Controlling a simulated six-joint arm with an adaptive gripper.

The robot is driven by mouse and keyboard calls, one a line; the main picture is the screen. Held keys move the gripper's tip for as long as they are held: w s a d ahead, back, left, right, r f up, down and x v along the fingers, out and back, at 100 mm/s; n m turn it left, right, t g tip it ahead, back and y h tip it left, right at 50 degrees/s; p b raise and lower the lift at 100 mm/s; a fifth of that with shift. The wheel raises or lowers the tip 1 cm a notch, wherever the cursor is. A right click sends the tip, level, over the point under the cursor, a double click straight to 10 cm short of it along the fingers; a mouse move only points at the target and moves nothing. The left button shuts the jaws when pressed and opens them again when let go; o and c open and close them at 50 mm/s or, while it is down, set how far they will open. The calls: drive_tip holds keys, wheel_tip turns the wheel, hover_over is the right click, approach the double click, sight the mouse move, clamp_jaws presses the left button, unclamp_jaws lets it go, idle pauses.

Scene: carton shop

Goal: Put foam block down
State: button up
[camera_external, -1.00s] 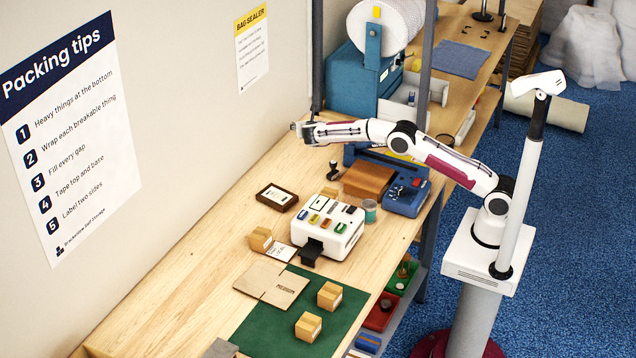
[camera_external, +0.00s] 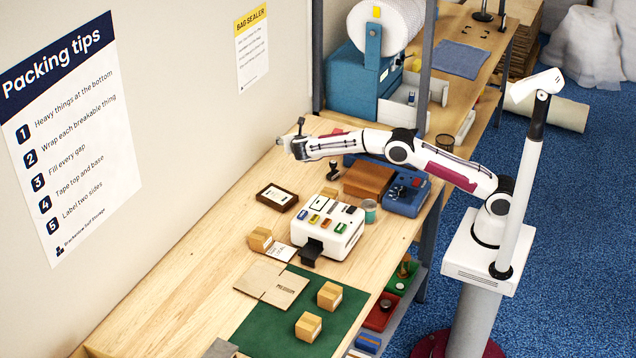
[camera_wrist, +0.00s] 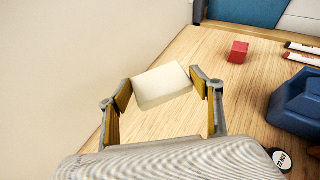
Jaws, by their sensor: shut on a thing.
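A cream-white foam block (camera_wrist: 162,86) is held between the two fingers of my gripper (camera_wrist: 164,90) in the wrist view. The fingers have yellowish pads and press on its left and right ends. Bare wooden table shows below the block; how high it is held I cannot tell. In the external view my gripper (camera_external: 290,146) is over the far part of the bench near the wall, and the block cannot be made out there.
In the external view a label printer (camera_external: 327,228), a framed display (camera_external: 277,197) and small cartons (camera_external: 329,295) stand nearer. Bench (camera_external: 215,235) along the wall is clear.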

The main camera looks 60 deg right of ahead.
drive_tip(key=s+a+m+g+h, duration=0.1)
drive_tip(key=s+a, duration=0.5)
drive_tip(key=shift+r+m+g, duration=0.15)
drive_tip(key=shift+m+g, duration=0.25)
drive_tip(key=shift+s+a, duration=0.1)
hover_over(299, 178)
drive_tip(key=shift+f, duration=3.15)
drive_tip(key=shift+f, duration=0.15)
drive_tip(key=shift+f, duration=1.7)
drive_tip(key=shift+f, duration=0.15)
